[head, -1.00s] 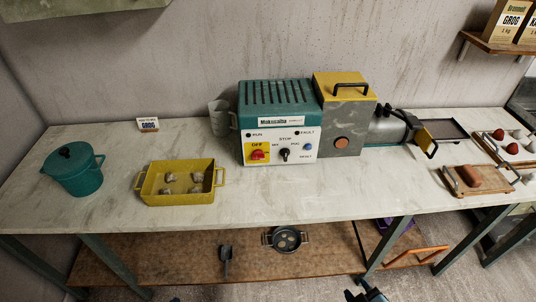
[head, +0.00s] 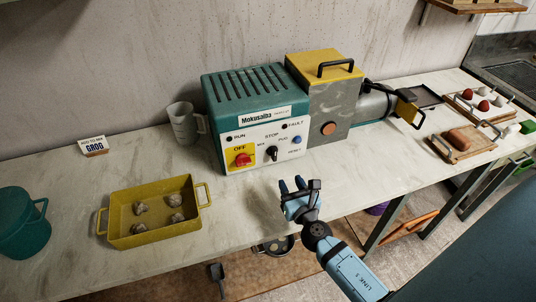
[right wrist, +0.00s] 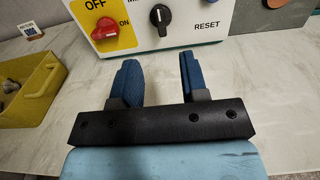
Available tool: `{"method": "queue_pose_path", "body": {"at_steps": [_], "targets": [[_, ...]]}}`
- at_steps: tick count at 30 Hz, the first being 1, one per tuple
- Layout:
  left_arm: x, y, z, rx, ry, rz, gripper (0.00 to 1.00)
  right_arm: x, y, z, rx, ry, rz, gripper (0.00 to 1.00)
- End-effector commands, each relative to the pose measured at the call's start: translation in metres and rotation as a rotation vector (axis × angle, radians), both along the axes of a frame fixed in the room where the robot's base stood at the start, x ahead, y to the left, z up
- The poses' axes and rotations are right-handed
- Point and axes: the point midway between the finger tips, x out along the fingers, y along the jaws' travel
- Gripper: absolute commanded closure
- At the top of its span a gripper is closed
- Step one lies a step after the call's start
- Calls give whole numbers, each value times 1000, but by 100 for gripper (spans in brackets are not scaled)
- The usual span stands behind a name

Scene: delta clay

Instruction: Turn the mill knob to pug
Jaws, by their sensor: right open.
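The mill (head: 255,105) is a teal and grey machine on the bench with a white control panel. Its black mode knob (head: 272,152) sits between the MIX and PUG labels, below STOP. In the right wrist view the knob (right wrist: 160,16) has a pale pointer mark, pointing roughly up. A red OFF/ON switch (head: 243,160) is left of it and a blue reset button (head: 297,139) is right of it. My right gripper (head: 293,186) is open and empty, in front of the panel and apart from the knob. My left gripper is not in view.
A yellow tray (head: 153,241) with several grey lumps stands at the left, beside a teal pot (head: 22,232). A grey jug (head: 183,124) and a GROG card (head: 93,145) are behind. A wooden board (head: 459,145) lies right. The bench before the panel is clear.

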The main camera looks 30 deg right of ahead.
Motion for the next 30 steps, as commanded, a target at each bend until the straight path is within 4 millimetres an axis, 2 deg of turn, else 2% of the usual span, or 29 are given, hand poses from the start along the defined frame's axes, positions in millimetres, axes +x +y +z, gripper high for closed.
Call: {"method": "queue_pose_path", "body": {"at_steps": [9,15,21,30], "targets": [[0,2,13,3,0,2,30,68,-16,3,3,-3,1,60],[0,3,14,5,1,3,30,99,-23,1,5,-1,0,60],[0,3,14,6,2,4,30,114,-27,1,5,-1,1,60],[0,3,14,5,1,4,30,115,-27,1,5,0,1,60]]}}
